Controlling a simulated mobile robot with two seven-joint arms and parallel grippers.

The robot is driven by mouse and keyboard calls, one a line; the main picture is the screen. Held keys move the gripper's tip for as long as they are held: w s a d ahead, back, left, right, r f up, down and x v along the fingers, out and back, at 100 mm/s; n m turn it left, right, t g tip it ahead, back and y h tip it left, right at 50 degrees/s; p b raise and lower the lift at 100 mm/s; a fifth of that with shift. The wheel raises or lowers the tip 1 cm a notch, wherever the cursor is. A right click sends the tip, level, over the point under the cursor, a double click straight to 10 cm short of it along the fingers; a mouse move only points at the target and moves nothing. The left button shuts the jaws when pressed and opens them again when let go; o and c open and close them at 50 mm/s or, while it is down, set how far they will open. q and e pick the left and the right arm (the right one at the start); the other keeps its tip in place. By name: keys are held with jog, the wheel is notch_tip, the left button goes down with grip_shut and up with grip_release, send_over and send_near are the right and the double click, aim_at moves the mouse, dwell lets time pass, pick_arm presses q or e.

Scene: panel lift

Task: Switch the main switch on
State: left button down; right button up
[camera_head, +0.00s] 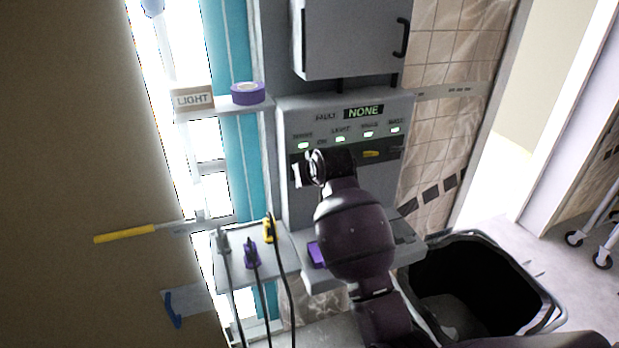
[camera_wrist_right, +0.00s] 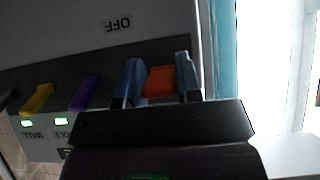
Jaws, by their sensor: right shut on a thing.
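The grey control panel (camera_head: 345,106) stands upright, with a dark strip of levers below a row of lit green lamps. In the right wrist view an orange-red switch handle (camera_wrist_right: 161,82) sits between the two blue fingers of my right gripper (camera_wrist_right: 158,88), which is shut on it. An upside-down OFF label (camera_wrist_right: 118,24) is on the panel above it in that view. In the head view my right gripper (camera_head: 303,171) is at the left end of the strip, and the arm hides the handle. Whether the handle stands at on or off I cannot tell. My left gripper is out of view.
A yellow lever (camera_wrist_right: 37,100) and a purple lever (camera_wrist_right: 85,93) are beside the gripped handle. The fault display (camera_head: 363,111) reads NONE. A shelf with corded plugs (camera_head: 251,254) is lower left, a black bin (camera_head: 480,280) lower right. A yellow-handled rod (camera_head: 125,233) sticks out left.

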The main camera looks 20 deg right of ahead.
jog(key=shift+w+r+g, duration=0.1)
jog(key=shift+r+g, duration=0.3)
jog(key=shift+g, duration=0.65)
jog(key=shift+w+r+g, duration=0.1)
jog(key=shift+r+g, duration=0.3)
jog(key=shift+g, duration=0.65)
jog(key=o, duration=0.9)
jog(key=shift+r, duration=0.1)
jog(key=b+v, duration=0.1)
jog(key=v, duration=0.9)
jog(key=shift+s+r, duration=0.1)
jog(key=shift+r, duration=0.2)
